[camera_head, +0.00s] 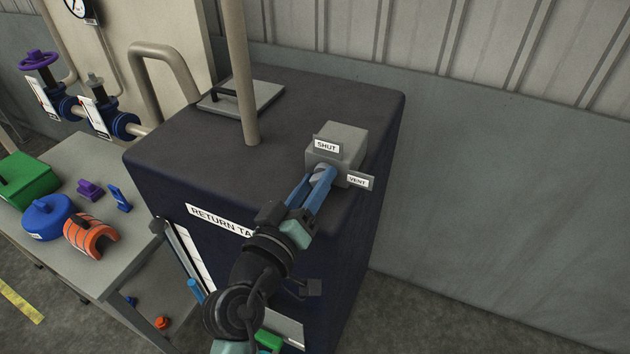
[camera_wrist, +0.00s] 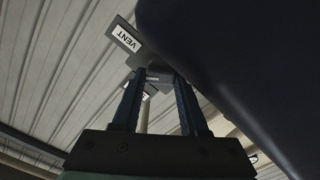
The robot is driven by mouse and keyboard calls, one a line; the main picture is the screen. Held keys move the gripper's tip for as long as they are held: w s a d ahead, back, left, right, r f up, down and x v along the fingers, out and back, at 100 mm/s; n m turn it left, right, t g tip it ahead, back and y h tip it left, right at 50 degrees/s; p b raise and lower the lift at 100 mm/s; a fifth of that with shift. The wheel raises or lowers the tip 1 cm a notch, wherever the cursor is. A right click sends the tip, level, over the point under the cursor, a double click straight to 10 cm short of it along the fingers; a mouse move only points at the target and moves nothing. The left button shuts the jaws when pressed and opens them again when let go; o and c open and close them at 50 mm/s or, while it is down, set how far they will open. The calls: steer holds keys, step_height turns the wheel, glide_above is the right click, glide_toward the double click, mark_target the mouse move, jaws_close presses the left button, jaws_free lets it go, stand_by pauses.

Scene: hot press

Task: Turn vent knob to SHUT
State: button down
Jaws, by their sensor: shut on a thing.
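The grey vent box (camera_head: 345,138) sits on the right part of the dark tank's top. Its SHUT label (camera_head: 326,146) is at its upper front and its VENT label (camera_head: 357,181) at its lower right. The VENT label also shows upside down in the wrist view (camera_wrist: 127,38). The grey vent knob (camera_head: 322,170) is on the front of the box, mostly covered by my fingers. My gripper (camera_head: 319,182) is shut on the knob, its blue fingers on either side. I cannot tell which label the knob points to.
The return tank (camera_head: 270,170) has a thick vertical pipe (camera_head: 240,75) and a handled hatch (camera_head: 268,98) on top. A bench (camera_head: 110,245) at left holds a green box, a blue lidded pot, an orange piece and small parts. The floor right of the tank is clear.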

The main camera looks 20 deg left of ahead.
stand_by(0.3)
steer(key=shift+c, duration=2.2)
jaws_free()
